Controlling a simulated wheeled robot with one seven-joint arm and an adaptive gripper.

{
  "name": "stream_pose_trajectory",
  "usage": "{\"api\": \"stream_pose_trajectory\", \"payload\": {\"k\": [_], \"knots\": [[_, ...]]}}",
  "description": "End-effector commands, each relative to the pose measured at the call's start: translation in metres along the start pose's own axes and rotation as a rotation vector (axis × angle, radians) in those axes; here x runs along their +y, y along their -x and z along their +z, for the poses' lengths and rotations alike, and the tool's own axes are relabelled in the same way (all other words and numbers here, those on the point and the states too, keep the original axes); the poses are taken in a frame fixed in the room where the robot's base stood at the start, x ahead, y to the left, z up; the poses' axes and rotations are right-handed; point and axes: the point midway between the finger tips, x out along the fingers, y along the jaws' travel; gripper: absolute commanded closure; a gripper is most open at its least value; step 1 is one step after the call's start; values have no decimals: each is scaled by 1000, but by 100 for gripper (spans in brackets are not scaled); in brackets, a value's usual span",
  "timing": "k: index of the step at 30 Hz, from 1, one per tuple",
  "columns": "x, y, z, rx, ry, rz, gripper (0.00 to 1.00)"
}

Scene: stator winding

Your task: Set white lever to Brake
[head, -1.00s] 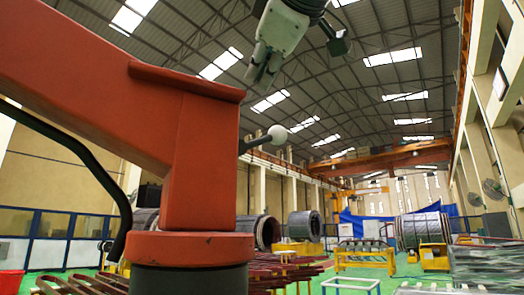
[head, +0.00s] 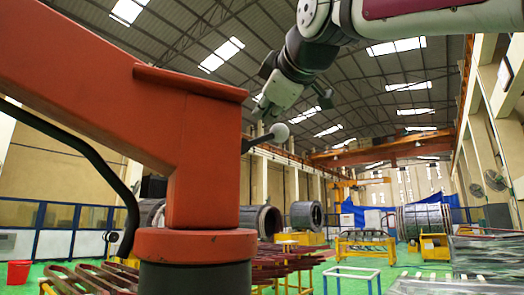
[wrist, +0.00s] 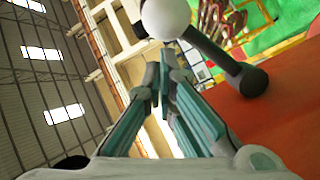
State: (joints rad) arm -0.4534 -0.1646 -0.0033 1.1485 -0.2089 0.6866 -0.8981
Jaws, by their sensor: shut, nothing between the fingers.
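The white lever is a dark rod with a pale ball knob (head: 280,131) at its end, sticking out from the right side of the orange machine post (head: 203,165). In the wrist view the white knob (wrist: 166,18) is at the top centre, with its dark rod (wrist: 215,55) running down right to a black pivot on the orange surface. My gripper (head: 262,112) is just above and left of the knob in the head view, pointing down. Its fingers (wrist: 163,85) are together and empty, and the knob appears just beyond the fingertips. I cannot tell whether they touch it.
The orange machine's thick arm (head: 90,85) fills the upper left, and a black cable (head: 80,150) hangs along it. Stacked reddish bars (head: 285,262), yellow stands and large coils (head: 306,215) are farther back. Open air lies right of the lever.

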Motion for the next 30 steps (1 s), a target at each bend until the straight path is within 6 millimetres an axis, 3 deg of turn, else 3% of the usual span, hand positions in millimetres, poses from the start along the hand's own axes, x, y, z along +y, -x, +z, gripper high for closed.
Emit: {"api": "stream_pose_trajectory", "payload": {"k": [30], "knots": [[-1, -4, 17, -5, -40, -6, 100]]}}
